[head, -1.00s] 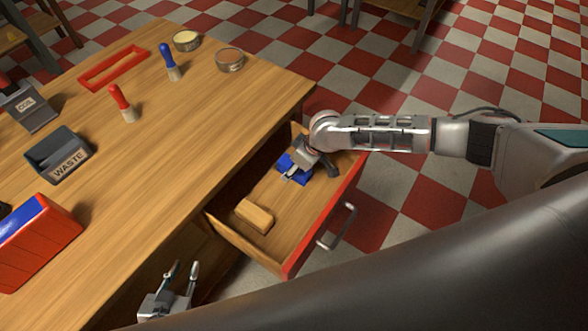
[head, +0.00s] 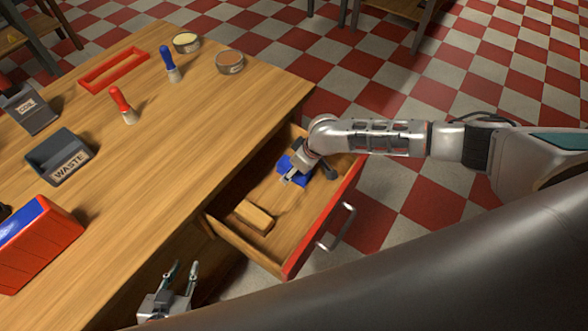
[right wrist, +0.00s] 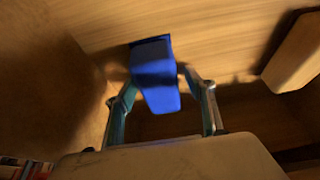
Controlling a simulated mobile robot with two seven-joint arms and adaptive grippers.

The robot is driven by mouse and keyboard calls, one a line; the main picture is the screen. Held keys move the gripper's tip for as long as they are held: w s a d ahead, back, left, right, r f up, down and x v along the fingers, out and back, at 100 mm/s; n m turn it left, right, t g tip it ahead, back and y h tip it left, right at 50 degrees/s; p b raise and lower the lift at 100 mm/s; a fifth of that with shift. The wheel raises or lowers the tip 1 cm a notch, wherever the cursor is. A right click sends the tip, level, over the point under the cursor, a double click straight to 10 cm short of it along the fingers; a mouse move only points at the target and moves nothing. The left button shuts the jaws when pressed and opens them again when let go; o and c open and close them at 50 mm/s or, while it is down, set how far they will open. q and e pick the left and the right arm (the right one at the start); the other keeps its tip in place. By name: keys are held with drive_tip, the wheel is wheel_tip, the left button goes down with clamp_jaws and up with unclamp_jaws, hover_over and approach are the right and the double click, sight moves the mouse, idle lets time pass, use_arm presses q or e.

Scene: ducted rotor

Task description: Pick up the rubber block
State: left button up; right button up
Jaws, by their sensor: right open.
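A blue block (head: 284,164) lies in the open drawer, partly hidden by my right gripper (head: 291,178). In the right wrist view the blue block (right wrist: 156,78) shows between the two spread fingers of my right gripper (right wrist: 160,82), which is open; contact cannot be made out. A tan block (head: 254,215) lies nearer the drawer's front left corner and also shows at the upper right of the wrist view (right wrist: 297,55). The pictures do not settle which block is rubber. My left gripper (head: 181,270) is open and empty, low beside the table.
The drawer (head: 326,220) has wooden walls and a red front with a metal handle (head: 338,227). On the tabletop stand a waste bin (head: 62,157), a red and blue box (head: 38,245), two brushes, two tins and a red frame (head: 113,68).

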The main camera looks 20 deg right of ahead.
drive_tip(key=c, duration=1.2)
drive_tip(key=shift+c, duration=0.2)
drive_tip(key=shift+r, duration=0.1)
wheel_tip(320, 180, up, 20)
drive_tip(key=p, duration=0.4)
drive_tip(key=shift+r, duration=0.2)
